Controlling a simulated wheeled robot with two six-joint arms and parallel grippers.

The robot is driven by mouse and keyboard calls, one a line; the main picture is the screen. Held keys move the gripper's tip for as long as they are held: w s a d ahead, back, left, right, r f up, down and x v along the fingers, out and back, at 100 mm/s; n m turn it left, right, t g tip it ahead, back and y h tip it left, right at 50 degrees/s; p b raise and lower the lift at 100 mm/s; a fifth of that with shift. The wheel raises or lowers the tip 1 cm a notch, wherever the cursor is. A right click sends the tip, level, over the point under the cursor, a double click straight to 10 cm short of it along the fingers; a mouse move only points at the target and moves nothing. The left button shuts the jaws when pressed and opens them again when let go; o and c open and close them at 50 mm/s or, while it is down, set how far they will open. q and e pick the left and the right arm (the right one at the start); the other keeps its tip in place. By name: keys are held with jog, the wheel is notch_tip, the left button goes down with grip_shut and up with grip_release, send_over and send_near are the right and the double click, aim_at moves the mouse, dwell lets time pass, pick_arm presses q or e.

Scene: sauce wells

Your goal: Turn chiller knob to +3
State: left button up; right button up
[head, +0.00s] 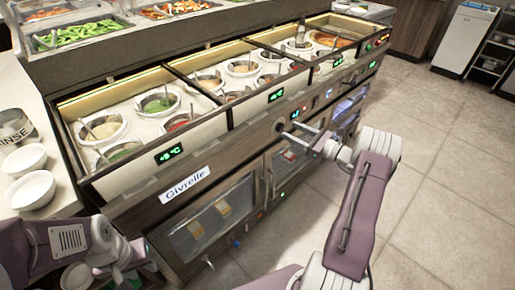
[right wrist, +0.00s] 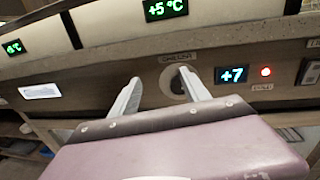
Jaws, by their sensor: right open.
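The chiller knob (right wrist: 173,84) is a round dial on the front panel under a small label in the right wrist view. The blue-white display (right wrist: 231,75) to its right reads +7. My right gripper (right wrist: 161,76) is open, its two fingers pointing at the panel. In that picture the knob appears between the fingers, and the right finger covers part of it. I cannot tell whether either finger touches it. In the head view the knob (head: 279,126) shows just left of my right gripper (head: 289,128). My left gripper (head: 125,268) is low at the left; its opening is unclear.
Sauce wells (head: 158,103) fill the counter top above the panel. Green displays, one reading +5 °C (right wrist: 166,9), sit above the knob. A red light (right wrist: 265,71) is right of the +7 display. White bowls (head: 30,190) stand at left. The tiled floor (head: 450,180) at right is clear.

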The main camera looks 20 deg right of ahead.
aim_at(283, 129)
jog(key=s+d+f+m+h, duration=0.1)
jog(key=s+d+f+m, duration=0.1)
jog(key=s+d+f, duration=0.15)
jog(key=shift+n+t, duration=0.3)
jog(key=b+x, duration=0.1)
jog(key=x, duration=0.1)
jog(key=b+x, duration=0.1)
jog(key=x, duration=0.2)
jog(key=d+f+b+x, duration=0.1)
jog(key=x, duration=0.2)
jog(key=shift+w+a, duration=0.15)
jog(key=shift+w, duration=0.3)
jog(key=shift+w+a+r, duration=0.1)
jog(key=shift+w+a, duration=0.15)
jog(key=shift+w, duration=0.25)
pick_arm(q)
notch_tip(283, 129, down, 5)
jog(key=shift+d+r, duration=0.1)
pick_arm(e)
grip_shut()
